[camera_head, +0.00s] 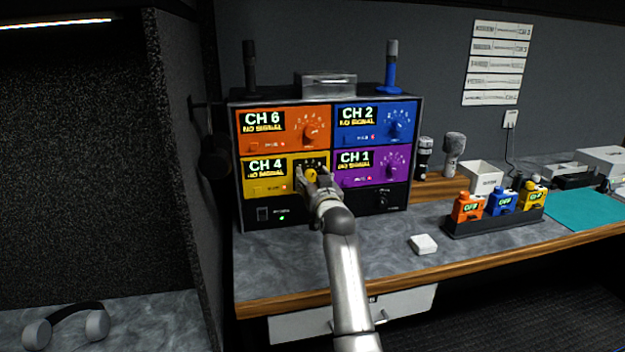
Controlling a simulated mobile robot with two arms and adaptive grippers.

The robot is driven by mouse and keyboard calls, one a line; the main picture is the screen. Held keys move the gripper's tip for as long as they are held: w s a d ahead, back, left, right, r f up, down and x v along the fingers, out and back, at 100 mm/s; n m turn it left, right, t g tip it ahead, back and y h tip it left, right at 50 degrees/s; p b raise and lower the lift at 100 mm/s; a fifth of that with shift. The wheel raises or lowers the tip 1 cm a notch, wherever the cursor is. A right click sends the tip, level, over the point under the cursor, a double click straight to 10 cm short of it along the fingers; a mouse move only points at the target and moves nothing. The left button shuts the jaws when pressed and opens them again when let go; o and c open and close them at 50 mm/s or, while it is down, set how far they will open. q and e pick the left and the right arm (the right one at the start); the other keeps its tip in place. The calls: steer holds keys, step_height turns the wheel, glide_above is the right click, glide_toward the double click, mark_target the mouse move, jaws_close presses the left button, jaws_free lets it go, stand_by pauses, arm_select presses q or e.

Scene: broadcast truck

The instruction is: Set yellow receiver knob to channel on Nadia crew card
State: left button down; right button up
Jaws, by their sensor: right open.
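The yellow receiver (262,177) is at the lower left of the receiver rack and its display reads "CH 4 NO SIGNAL". Its yellow knob (312,174) shows between the fingers of my right gripper (313,178), which is open at the knob. I cannot tell whether the fingers touch it. The gripper covers part of the dial. Several white crew cards (497,62) hang on the back wall; their names and channels are too small to read surely. My left gripper is not in view.
Orange (270,131), blue (362,124) and purple (356,172) receivers surround the yellow one, reading CH 6, CH 2 and CH 1. A dark tray (490,222) of transmitters reading OFF and a small white box (423,244) stand to the right.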

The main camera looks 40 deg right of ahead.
steer(key=c, duration=1.1)
steer(key=shift+o, duration=0.2)
steer(key=shift+p, duration=0.3)
steer(key=shift+r+m+p, duration=0.1)
steer(key=shift+m+p, duration=0.7)
steer(key=shift+m, duration=0.3)
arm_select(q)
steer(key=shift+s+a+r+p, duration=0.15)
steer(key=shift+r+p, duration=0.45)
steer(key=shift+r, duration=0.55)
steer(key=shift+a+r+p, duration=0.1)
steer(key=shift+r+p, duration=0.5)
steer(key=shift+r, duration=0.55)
arm_select(e)
steer(key=shift+m, duration=1.7)
steer(key=o, duration=1.1)
steer(key=shift+c, duration=0.2)
